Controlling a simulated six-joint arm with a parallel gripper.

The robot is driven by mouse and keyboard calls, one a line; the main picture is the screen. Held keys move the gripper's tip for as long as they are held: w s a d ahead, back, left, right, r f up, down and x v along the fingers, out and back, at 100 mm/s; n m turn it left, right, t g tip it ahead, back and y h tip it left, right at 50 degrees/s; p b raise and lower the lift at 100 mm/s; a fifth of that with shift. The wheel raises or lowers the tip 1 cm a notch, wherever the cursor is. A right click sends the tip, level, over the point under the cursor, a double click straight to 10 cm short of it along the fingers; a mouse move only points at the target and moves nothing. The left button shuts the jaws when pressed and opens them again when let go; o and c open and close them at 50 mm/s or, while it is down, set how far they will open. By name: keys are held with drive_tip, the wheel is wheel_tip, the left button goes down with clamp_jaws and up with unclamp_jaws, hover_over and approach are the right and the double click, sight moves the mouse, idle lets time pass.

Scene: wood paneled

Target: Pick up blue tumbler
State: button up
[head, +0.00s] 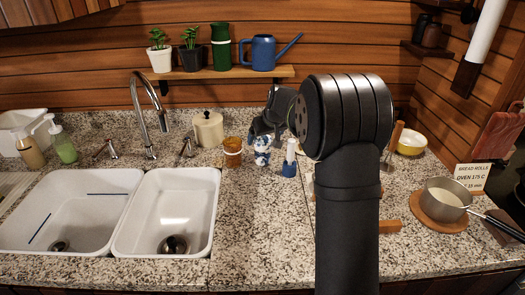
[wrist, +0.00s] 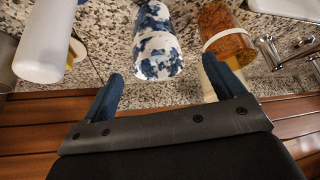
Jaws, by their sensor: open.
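The blue tumbler (head: 262,150), with a blue and white pattern, stands on the granite counter between an amber jar (head: 232,150) and a white bottle (head: 291,150). It also shows at the top middle of the wrist view (wrist: 158,40). My gripper (wrist: 162,85) is open, its two blue fingers apart with nothing between their tips. In the wrist view the tumbler lies just beyond the fingertips, roughly in line with the gap. In the head view my gripper is above and behind the tumbler, partly hidden by my arm.
In the wrist view the amber jar (wrist: 222,30) is close to the right finger and the white bottle (wrist: 42,45) is to the left. A cream canister (head: 208,130) stands left of the jar. The wall shelf (head: 215,74) is above. Counter in front is clear.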

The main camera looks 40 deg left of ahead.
sight(263, 140)
drive_tip(key=shift+w+x, duration=0.2)
drive_tip(key=shift+x, duration=1.7)
drive_tip(key=shift+w+x, duration=0.2)
drive_tip(key=shift+x, duration=1.7)
drive_tip(key=shift+a+r, duration=0.15)
drive_tip(key=shift+c, duration=0.5)
drive_tip(key=c, duration=1.1)
drive_tip(key=shift+r, duration=0.1)
wheel_tip(263, 140, up, 10)
